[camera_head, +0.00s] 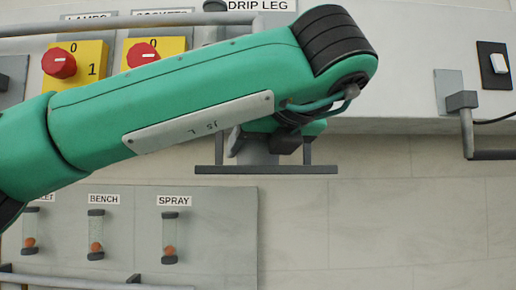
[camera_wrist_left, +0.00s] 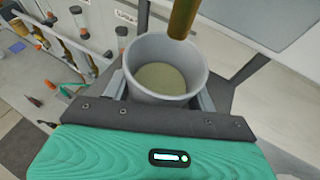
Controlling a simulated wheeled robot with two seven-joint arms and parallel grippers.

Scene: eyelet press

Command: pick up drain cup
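The drain cup (camera_wrist_left: 165,70) is a grey, round, open-topped cup with a beige-green inside bottom. It fills the upper middle of the left wrist view. My left gripper (camera_wrist_left: 163,92) is at the cup, with a light grey strip close along each side of it. I cannot tell whether these strips press on the cup. In the head view my green left arm crosses in front, and my left gripper (camera_head: 266,155) is below the wrist, largely hidden by it. A grey part of the cup (camera_head: 258,150) shows there. My right gripper is in neither view.
A brass pipe (camera_wrist_left: 182,18) ends just over the cup's opening. A dark bar (camera_head: 266,170) runs below the cup. Red knobs (camera_head: 60,63) on yellow plates, sight tubes (camera_head: 96,235) and a grey crank handle (camera_head: 466,120) are nearby. The lower right wall is clear.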

